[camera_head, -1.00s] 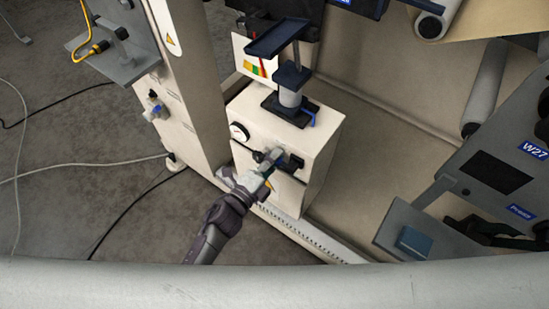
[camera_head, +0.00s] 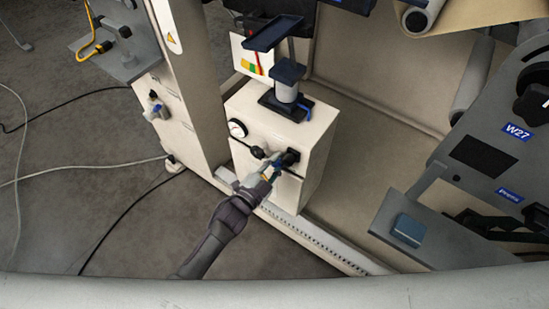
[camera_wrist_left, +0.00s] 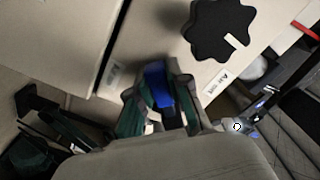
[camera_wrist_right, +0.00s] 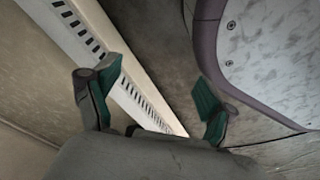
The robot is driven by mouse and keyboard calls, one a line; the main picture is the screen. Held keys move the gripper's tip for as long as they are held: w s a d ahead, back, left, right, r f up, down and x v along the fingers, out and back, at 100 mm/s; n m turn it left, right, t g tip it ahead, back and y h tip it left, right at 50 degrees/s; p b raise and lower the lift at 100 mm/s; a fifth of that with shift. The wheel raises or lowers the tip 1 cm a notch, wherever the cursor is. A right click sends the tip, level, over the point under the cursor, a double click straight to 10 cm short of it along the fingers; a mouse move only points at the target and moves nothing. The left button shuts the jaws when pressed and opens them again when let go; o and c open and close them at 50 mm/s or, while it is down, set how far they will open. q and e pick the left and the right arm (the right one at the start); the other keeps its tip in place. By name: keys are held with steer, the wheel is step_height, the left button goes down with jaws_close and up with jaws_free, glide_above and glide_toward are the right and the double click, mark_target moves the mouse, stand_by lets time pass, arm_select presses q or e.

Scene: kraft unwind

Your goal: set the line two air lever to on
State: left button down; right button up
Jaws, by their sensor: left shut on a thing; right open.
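The blue air lever (camera_wrist_left: 158,84) sits between the fingers of my left gripper (camera_wrist_left: 160,108) in the left wrist view. That gripper is shut on it. In the head view my left gripper (camera_head: 270,172) is at the front face of the cream cabinet (camera_head: 312,165), and a bit of the blue lever (camera_head: 278,162) shows at its fingertips. An "Air" label (camera_wrist_left: 218,78) is to the right of the lever; its full wording is too small to read surely. My right gripper (camera_wrist_right: 152,105) is open and empty in the right wrist view, and is not visible in the head view.
A black lobed knob (camera_wrist_left: 220,30) is close to the lever. A round gauge (camera_head: 237,129) is on the cabinet's upper left. A slotted cream rail (camera_head: 310,240) runs along the floor. Cables (camera_head: 90,170) lie on the floor to the left.

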arm_select(q)
steer(key=d+n, duration=0.1)
steer(key=n, duration=0.1)
steer(key=s+f+n, duration=0.1)
steer(key=n, duration=0.2)
steer(key=s+d+n, duration=0.1)
steer(key=n, duration=0.2)
steer(key=shift+d+f+p, duration=0.3)
steer(key=shift+p, duration=0.1)
steer(key=shift+s+d+n, duration=0.1)
steer(key=shift+d+n, duration=0.05)
steer(key=shift+n, duration=0.25)
arm_select(e)
steer(key=shift+s+f, duration=1)
steer(key=shift+s, duration=0.25)
arm_select(q)
steer(key=c, duration=1.1)
jaws_free()
arm_select(e)
steer(key=shift+s+d, duration=0.1)
arm_select(q)
steer(key=v, duration=1.2)
